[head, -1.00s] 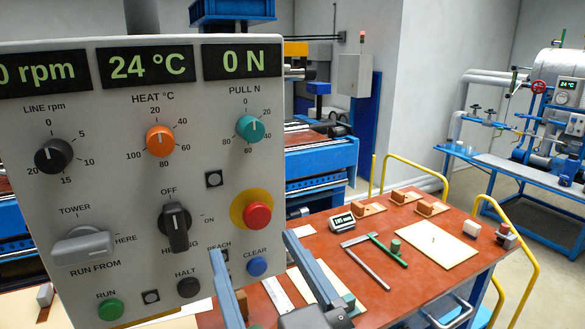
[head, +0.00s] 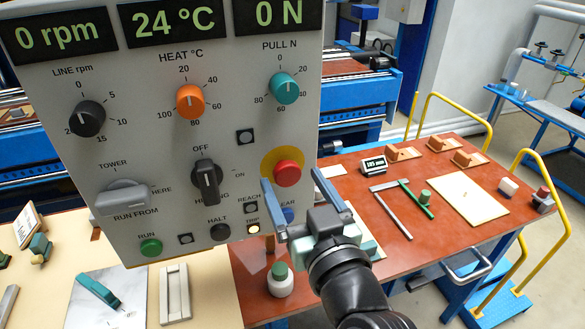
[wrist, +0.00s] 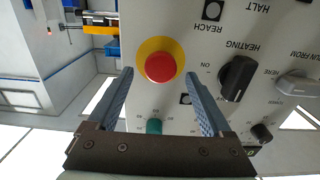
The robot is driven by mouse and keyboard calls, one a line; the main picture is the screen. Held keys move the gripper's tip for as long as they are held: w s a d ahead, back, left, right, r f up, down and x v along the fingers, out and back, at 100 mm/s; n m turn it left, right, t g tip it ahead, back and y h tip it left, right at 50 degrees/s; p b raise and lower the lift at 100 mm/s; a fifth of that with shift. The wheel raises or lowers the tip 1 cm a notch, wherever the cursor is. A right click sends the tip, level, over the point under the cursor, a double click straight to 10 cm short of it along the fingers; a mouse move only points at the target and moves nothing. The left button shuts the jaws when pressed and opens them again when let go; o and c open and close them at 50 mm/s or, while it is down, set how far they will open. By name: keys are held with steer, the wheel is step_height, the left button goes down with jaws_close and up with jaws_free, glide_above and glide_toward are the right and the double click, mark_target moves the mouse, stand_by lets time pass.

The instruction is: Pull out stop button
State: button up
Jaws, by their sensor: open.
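The stop button is a red mushroom cap (head: 287,173) on a yellow round plate (head: 270,163), at the lower right of the grey control panel (head: 140,70). In the wrist view the red cap (wrist: 160,67) sits ahead of and between the two blue fingers. My gripper (head: 275,195) is open and empty, with its fingertips close to the panel just below the red cap in the head view. In the wrist view my gripper (wrist: 160,80) has a finger to each side of the cap, apart from it. The exact gap in depth is hard to tell.
Near the button are the black heating switch (head: 206,181), a blue clear button (head: 287,214) partly behind my gripper, and a lit trip lamp (head: 254,228). A red-topped table (head: 400,245) with tools stands right; a white bottle (head: 280,283) stands below the panel.

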steer(key=shift+x, duration=0.8)
jaws_close()
